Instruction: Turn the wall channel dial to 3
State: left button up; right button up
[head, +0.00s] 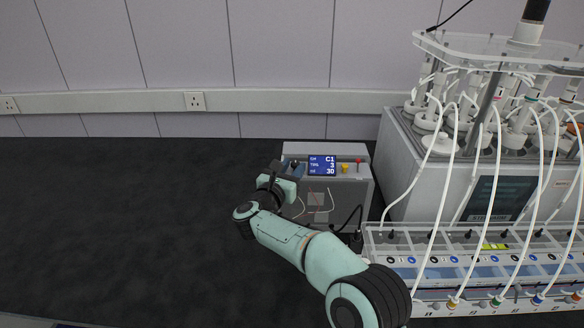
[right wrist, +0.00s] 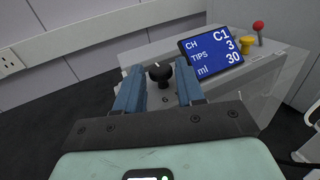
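The channel dial (right wrist: 160,74) is a black knob with a pale pointer mark on the top of a grey control box (head: 345,191). A "6" is printed on the panel near it, on my gripper's side. My right gripper (right wrist: 159,92) is open, with one blue finger on each side of the dial. Gaps show between the knob and both fingers, so they do not grip it. In the head view the right gripper (head: 293,170) covers most of the dial's area. The box's blue display (right wrist: 212,52) reads CH C1, TIPS 3, ml 30. My left gripper is not in view.
A yellow knob (right wrist: 246,45) and a red-topped lever (right wrist: 258,28) stand right of the display. The reactor machine (head: 430,165) with white tubes and a clear-walled rack (head: 375,245) is to the right. The dark bench (head: 120,220) is clear on the left.

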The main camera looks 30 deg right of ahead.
grip_shut()
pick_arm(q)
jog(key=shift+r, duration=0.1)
pick_arm(e)
jog(key=shift+g, duration=0.3)
jog(key=shift+w+a+m+g+h+p, duration=0.1)
jog(key=shift+w+m+g+h+p, duration=0.1)
jog(key=shift+m+g+h+p, duration=0.6)
jog(key=m+g+p, duration=0.1)
jog(key=g+p, duration=0.1)
jog(key=m+g+h+p, duration=0.1)
jog(key=g+p, duration=0.1)
jog(key=w+m+g+p, duration=0.1)
jog(key=m+p, duration=0.1)
jog(key=shift+a+r+g+h+p, duration=0.1)
jog(key=shift+r+g+h+p, duration=0.2)
jog(key=shift+r+g, duration=0.1)
jog(key=m+g+p, duration=0.2)
jog(key=g+p, duration=0.1)
jog(key=p, duration=0.2)
jog(key=shift+w, duration=0.15)
jog(key=shift+f+g+p, duration=0.25)
jog(key=shift+g+p, duration=0.15)
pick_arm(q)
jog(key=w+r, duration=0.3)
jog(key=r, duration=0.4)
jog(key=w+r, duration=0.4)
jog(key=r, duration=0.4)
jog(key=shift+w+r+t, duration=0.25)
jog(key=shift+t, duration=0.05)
